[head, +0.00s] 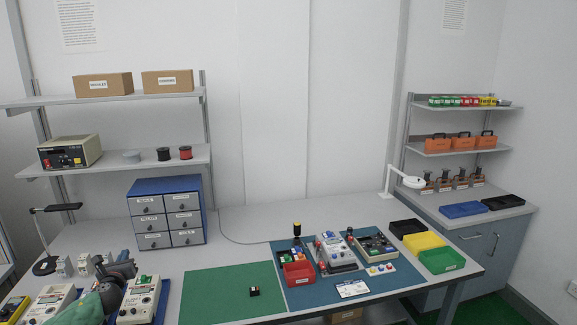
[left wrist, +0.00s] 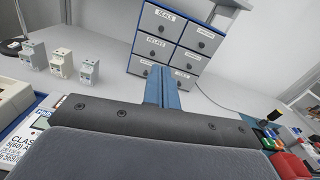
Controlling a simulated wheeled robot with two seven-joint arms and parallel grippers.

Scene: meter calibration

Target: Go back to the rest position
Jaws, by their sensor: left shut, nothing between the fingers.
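My left gripper (head: 122,268) is at the lower left of the head view, over the table between two white meters. In the left wrist view its two blue-grey fingers (left wrist: 162,88) are together with nothing between them, pointing toward the drawer cabinet (left wrist: 180,42). One white meter (head: 138,300) stands just right of the gripper, and another meter (head: 50,303) stands to its left. The gripper body hides part of the table there. My right gripper is not in view.
Small white breakers (left wrist: 60,62) stand behind the meters. The blue drawer cabinet (head: 166,212) stands at the back. A green mat (head: 225,298) holds a small black object. A blue mat (head: 305,297) carries a red bin (head: 298,274) and instruments. The table behind the mats is clear.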

